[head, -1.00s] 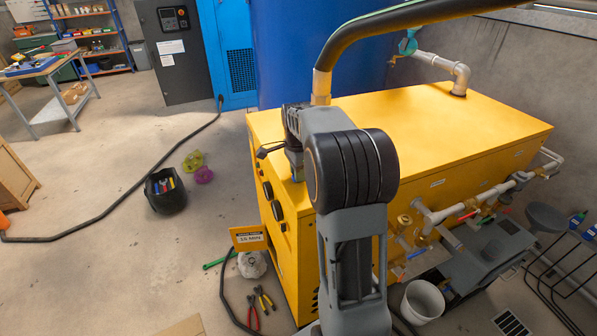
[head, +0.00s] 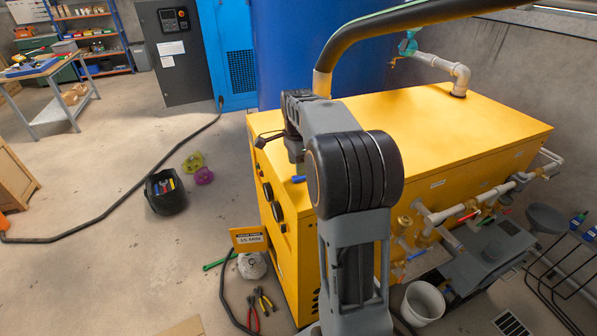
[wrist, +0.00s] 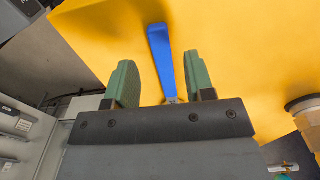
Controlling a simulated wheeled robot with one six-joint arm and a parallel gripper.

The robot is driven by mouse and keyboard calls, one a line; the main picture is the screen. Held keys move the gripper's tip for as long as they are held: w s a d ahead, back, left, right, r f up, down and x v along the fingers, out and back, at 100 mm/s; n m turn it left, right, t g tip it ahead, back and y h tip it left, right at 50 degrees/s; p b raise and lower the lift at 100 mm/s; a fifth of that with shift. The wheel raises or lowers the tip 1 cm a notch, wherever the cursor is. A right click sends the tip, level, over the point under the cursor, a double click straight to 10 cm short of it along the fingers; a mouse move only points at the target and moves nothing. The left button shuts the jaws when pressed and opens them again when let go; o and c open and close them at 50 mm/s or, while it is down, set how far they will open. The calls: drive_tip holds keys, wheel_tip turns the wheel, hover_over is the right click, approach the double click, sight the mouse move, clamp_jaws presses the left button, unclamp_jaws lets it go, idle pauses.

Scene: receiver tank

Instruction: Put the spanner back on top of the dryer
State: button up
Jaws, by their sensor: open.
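The spanner (wrist: 160,38) has a blue handle and a bit of grey metal at its near end. It lies on the yellow top of the dryer (head: 440,125), close to the front left edge. In the head view its blue end (head: 299,179) shows just below my gripper (head: 296,165). In the wrist view my gripper (wrist: 161,75) is open, with green fingers apart on either side of the spanner and a gap to each. The spanner's metal end is mostly hidden by the gripper body.
A black hose (head: 385,40) arches over the dryer top, and a grey pipe (head: 460,78) rises at the back right. The dryer top is otherwise bare. A black bucket (head: 165,192), pliers (head: 263,300) and a white bucket (head: 422,302) stand or lie on the floor.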

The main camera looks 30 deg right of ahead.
wheel_tip(320, 180, up, 8)
drive_tip(key=s+a+f+n+t, duration=0.2)
drive_tip(key=s+a+f+n, duration=0.2)
drive_tip(key=s+a+n, duration=0.3)
drive_tip(key=s+a+f+n+t, duration=0.2)
drive_tip(key=s+a+f+n, duration=0.2)
drive_tip(key=s+a+n, duration=0.4)
drive_tip(key=shift+s+a+f+n, duration=0.15)
drive_tip(key=shift+s+f+n, duration=0.25)
drive_tip(key=shift+s+n, duration=1.75)
drive_tip(key=shift+w, duration=0.2)
